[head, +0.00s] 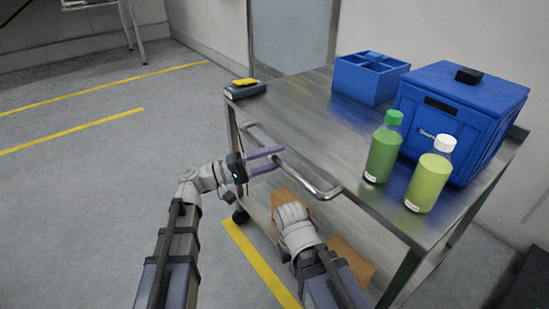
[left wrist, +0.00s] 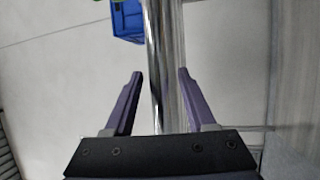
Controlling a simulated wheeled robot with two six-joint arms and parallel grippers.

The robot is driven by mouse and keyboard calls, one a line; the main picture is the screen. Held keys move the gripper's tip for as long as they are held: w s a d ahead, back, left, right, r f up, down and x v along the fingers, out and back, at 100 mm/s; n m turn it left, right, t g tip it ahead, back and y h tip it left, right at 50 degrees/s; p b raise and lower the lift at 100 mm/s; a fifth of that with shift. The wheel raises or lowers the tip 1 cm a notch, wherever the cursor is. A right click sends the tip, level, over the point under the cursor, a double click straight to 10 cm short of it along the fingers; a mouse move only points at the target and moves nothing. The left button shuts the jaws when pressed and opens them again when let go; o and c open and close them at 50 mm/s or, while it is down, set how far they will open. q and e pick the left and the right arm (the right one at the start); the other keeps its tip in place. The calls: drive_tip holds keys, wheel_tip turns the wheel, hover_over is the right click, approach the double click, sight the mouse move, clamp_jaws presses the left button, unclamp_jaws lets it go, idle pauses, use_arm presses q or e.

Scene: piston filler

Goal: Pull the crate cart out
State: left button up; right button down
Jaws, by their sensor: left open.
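The crate cart (head: 300,115) is a steel cart on my right in the head view, with a bent chrome handle (head: 315,188) along its near side. A lidded blue crate (head: 440,122) stands on its top. My left gripper (head: 280,158) is open at the handle, its purple fingers on either side of the bar. In the left wrist view the handle (left wrist: 158,60) runs between the two open fingers (left wrist: 160,75), with gaps visible beside it. My right arm reaches toward the cart below the handle; its gripper fingers do not show.
A divided blue box (head: 365,80), a green bottle (head: 383,150), a yellow-green bottle (head: 428,178) and a dark device with a yellow top (head: 244,88) stand on the cart. Brown boxes (head: 350,258) sit on its lower shelf. Floor to the left is open, with yellow lines (head: 90,125).

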use_arm(q)
drive_tip(key=shift+a, duration=0.1)
drive_tip(key=b+v, duration=0.1)
drive_tip(key=v, duration=0.6)
drive_tip(key=shift+a, duration=0.3)
drive_tip(key=shift+s+f, duration=0.1)
